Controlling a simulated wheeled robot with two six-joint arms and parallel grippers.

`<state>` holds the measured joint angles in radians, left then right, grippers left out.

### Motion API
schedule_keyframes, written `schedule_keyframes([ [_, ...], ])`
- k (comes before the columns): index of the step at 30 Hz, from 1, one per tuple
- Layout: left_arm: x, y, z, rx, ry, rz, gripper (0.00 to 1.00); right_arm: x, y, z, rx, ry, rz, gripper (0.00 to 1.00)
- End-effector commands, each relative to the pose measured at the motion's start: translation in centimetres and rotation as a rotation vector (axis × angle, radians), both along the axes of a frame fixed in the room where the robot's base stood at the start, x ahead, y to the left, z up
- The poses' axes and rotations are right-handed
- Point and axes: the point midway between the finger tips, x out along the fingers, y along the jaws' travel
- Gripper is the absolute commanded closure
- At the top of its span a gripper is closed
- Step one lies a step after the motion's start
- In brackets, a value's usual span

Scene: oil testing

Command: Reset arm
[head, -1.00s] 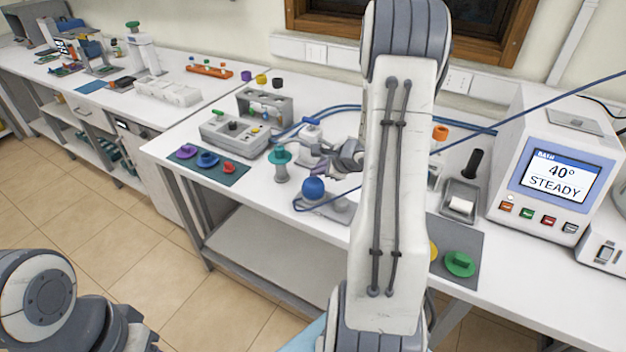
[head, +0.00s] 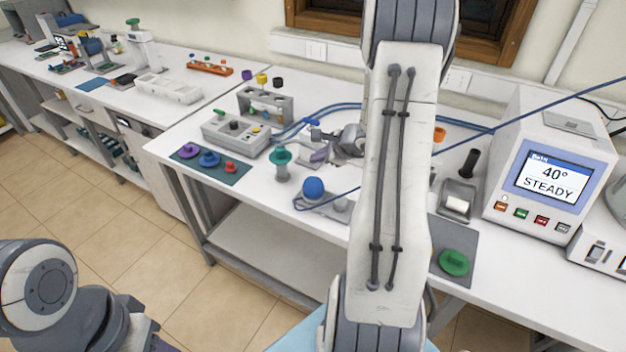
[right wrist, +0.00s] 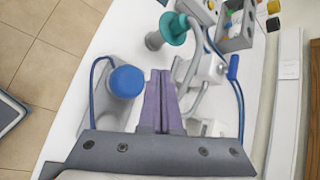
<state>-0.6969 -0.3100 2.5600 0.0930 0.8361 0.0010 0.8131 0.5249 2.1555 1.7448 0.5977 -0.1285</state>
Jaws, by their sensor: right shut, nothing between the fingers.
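My right gripper (head: 320,153) shows in the head view over the middle of the bench, partly hidden by my right arm. In the right wrist view its purple fingers (right wrist: 160,95) are pressed together with nothing between them. They point between a blue-topped device (right wrist: 127,82) on the left and a white device with a blue lever (right wrist: 208,68) on the right. A teal-topped grey stand (right wrist: 173,28) is beyond the tips. My left arm shows at the lower left of the head view; its gripper is not in view.
The bath unit (head: 547,183) reads 40° STEADY at the right. A blue cable crosses near my right arm. A dark mat (head: 210,166) holds coloured knobs. A green knob (head: 454,262) lies on a mat at the right.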

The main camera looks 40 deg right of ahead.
Motion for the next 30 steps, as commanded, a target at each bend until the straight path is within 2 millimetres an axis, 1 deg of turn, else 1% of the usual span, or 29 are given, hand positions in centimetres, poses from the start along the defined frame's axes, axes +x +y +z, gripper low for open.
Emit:
schedule_keyframes([
  [16, 0.0, 0.0, 0.0, 0.0, 0.0, 0.001, 0.5, 0.0, 0.1, 0.0, 0.0, 0.0, 0.002, 1.0],
  [17, 0.0, 0.0, 0.0, 0.0, 0.0, 0.001, 0.5, 0.1, 0.3, 0.0, -0.001, 0.0, 0.009, 1.0],
  [19, 0.0, 0.0, 0.0, 0.0, 0.0, 0.001, 0.5, 0.5, 1.4, 0.4, -0.01, 0.0, 0.05, 1.0],
  [20, 0.0, 0.0, 0.0, 0.0, 0.0, 0.001, 0.5, 0.7, 2.3, 0.6, -0.016, 0.0, 0.08, 1.0],
  [23, 0.0, 0.0, -0.1, 0.0, 0.0, 0.001, 0.5, 1.7, 7.3, 1.7, -0.052, 0.001, 0.252, 1.0],
  [24, 0.0, 0.0, -0.2, 0.0, 0.0, 0.001, 0.5, 1.9, 9.9, 2.3, -0.073, 0.002, 0.345, 1.0],
  [26, 0.0, 0.0, -0.3, 0.0, 0.0, 0.001, 0.5, 1.8, 14.5, 3.1, -0.109, 0.003, 0.508, 1.0],
  [27, 0.0, 0.0, -0.3, 0.0, 0.0, 0.0, 0.5, 1.3, 17.6, 3.7, -0.137, 0.003, 0.623, 1.0],
  [29, 0.0, 0.0, -0.4, 0.0, 0.0, 0.0, 0.5, 0.2, 22.0, 4.4, -0.179, 0.005, 0.798, 1.0],
  [30, 0.0, 0.0, -0.4, 0.0, 0.0, 0.0, 0.5, -0.9, 24.9, 4.8, -0.21, 0.005, 0.917, 1.0],
])
